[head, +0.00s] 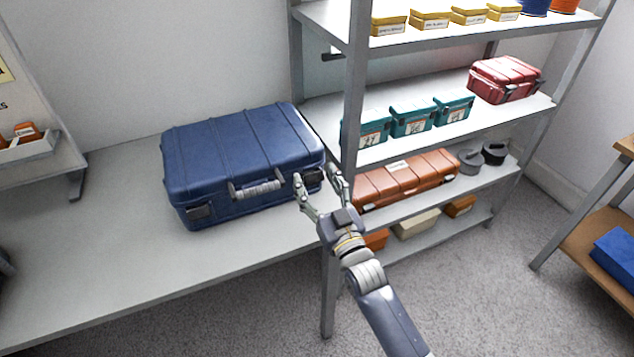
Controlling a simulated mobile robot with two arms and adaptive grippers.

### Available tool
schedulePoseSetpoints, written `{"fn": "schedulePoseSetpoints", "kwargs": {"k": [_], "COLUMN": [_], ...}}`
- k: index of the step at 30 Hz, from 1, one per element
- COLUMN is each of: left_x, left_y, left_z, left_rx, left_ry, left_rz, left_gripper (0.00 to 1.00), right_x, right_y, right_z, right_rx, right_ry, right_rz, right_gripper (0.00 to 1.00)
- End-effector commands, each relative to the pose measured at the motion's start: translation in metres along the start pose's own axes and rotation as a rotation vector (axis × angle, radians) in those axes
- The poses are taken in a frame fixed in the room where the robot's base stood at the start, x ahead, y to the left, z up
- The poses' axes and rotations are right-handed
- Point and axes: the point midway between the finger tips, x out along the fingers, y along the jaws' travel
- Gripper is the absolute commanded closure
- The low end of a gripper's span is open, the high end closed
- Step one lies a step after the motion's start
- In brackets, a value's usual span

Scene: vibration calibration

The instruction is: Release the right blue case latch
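The blue case (240,150) lies closed on the grey workbench, its front with the handle (257,189) facing me. The left latch (199,212) is a dark piece on the front. The right latch (313,179) sits near the right front corner, partly behind my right gripper. My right gripper (316,176) is open, its two fingers spread at that corner. One finger is in front of the right latch and the other is to the right of the case. I cannot tell whether a finger touches the latch. My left gripper is not in view.
The grey workbench (110,270) has free room left of and in front of the case. A metal shelf (355,90) stands close on the right, with teal boxes (411,118), a red case (504,79) and an orange case (405,180). A shelf post is just beside the gripper.

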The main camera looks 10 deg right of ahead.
Motion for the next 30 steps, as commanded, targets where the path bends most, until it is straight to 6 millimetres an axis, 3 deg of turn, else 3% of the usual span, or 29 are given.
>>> {"fn": "schedulePoseSetpoints", "kwargs": {"k": [8, 21, 30], "left_x": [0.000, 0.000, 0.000], "left_y": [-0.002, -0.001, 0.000], "left_z": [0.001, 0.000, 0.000], "left_rx": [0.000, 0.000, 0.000], "left_ry": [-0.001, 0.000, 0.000], "left_rz": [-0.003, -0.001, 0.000], "left_gripper": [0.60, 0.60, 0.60], "right_x": [-0.007, -0.085, -0.117], "right_y": [0.000, 0.000, 0.000], "right_z": [0.000, 0.001, 0.000], "right_rx": [0.000, 0.000, 0.000], "right_ry": [0.000, -0.003, 0.000], "right_rz": [0.000, 0.000, 0.000], "right_gripper": [0.42, 0.42, 0.42]}}
